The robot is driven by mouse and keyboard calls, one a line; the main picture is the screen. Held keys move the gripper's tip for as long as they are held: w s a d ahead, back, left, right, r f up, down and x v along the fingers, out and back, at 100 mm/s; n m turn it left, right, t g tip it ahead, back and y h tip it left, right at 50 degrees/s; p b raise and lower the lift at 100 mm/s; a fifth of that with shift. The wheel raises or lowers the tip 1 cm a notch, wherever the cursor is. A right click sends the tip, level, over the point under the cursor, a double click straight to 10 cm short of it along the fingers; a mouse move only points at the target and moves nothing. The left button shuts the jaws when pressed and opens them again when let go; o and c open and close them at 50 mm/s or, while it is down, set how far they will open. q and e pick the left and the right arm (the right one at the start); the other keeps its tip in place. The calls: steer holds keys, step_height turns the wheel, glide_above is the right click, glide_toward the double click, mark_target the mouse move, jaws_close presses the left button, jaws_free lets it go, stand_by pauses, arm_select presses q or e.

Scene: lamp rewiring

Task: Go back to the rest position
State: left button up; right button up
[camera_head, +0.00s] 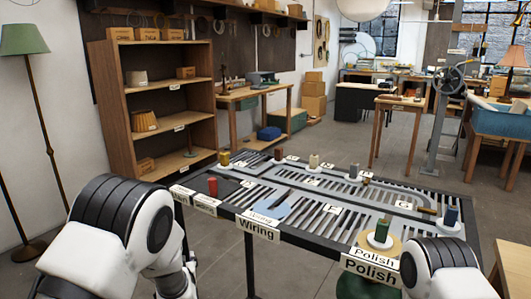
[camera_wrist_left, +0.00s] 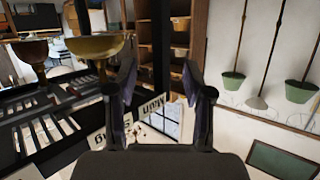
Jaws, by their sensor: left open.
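My left gripper (camera_wrist_left: 163,85) is in the left wrist view, with its two dark fingers apart and nothing between them. Behind the fingers are white labels (camera_wrist_left: 152,130) at the edge of the workbench. In the head view my left arm comes in at the lower left, beside the workbench (camera_head: 277,236); its gripper is not visible there. My right arm shows at the lower right corner, close to the bench's "Polish" label (camera_head: 371,270). My right gripper is out of view.
A wooden shelf (camera_head: 162,105) and a green floor lamp (camera_head: 22,40) stand at the left. Grey floor is free between the bench and the back tables.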

arm_select(q)
steer(key=s+a+f+m+g+h, duration=0.1)
steer(key=s+a+f+g, duration=0.25)
steer(key=s+f, duration=0.75)
steer(key=s+a+f+g+h, duration=0.15)
steer(key=s+f+g, duration=0.25)
steer(key=s+f, duration=0.6)
steer(key=s+d+f+g+h, duration=0.1)
steer(key=s+g, duration=0.2)
steer(key=s, duration=0.9)
steer(key=s+d+f+m+g+h, duration=0.1)
steer(key=s+g, duration=0.2)
steer(key=s, duration=0.9)
steer(key=shift+f, duration=0.35)
